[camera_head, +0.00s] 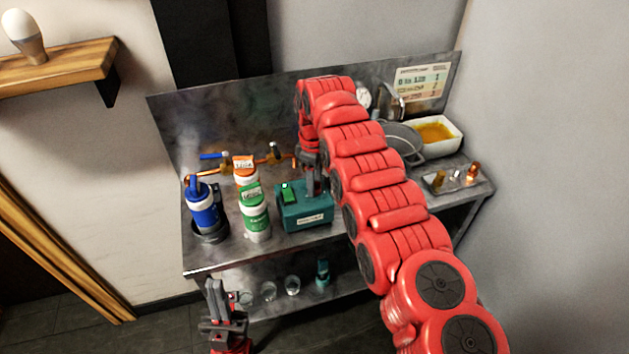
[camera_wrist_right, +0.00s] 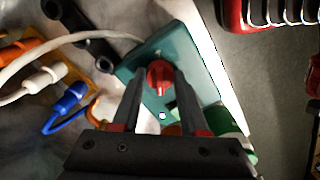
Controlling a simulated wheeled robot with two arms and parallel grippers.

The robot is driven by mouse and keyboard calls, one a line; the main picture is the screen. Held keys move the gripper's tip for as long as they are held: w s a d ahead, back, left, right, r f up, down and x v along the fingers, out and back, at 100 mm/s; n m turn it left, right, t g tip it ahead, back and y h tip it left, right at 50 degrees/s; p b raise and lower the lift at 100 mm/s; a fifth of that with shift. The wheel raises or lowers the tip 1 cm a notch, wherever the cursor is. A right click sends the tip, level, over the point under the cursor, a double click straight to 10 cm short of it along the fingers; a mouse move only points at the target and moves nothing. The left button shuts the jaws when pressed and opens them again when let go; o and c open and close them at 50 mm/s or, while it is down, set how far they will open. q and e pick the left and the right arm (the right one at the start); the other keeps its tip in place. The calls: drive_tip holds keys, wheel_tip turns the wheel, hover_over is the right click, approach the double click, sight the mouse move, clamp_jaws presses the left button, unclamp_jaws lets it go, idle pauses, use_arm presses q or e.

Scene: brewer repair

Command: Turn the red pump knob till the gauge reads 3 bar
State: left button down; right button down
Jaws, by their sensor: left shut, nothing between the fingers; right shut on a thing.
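The teal pump box (camera_head: 305,218) stands on the steel bench. Its red knob (camera_wrist_right: 159,76) shows in the right wrist view, between the fingers of my right gripper (camera_wrist_right: 156,84), which is shut on it. In the head view the right gripper (camera_head: 313,183) comes down onto the box from above, and the knob is hidden there. A round white dial (camera_head: 363,96), likely the gauge, stands at the back panel, partly behind my right arm; its reading is too small to tell. My left gripper (camera_head: 221,303) is shut and empty, low in front of the bench.
Right are a grey pan (camera_head: 402,142), a white tub (camera_head: 456,140) and a small parts tray (camera_head: 435,187). The lower shelf holds glasses (camera_head: 292,285).

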idle(0.3)
drive_tip(key=shift+c, duration=2.2)
unclamp_jaws()
wheel_tip(320, 180, up, 17)
drive_tip(key=p, duration=1.7)
drive_tip(key=shift+r, duration=0.2)
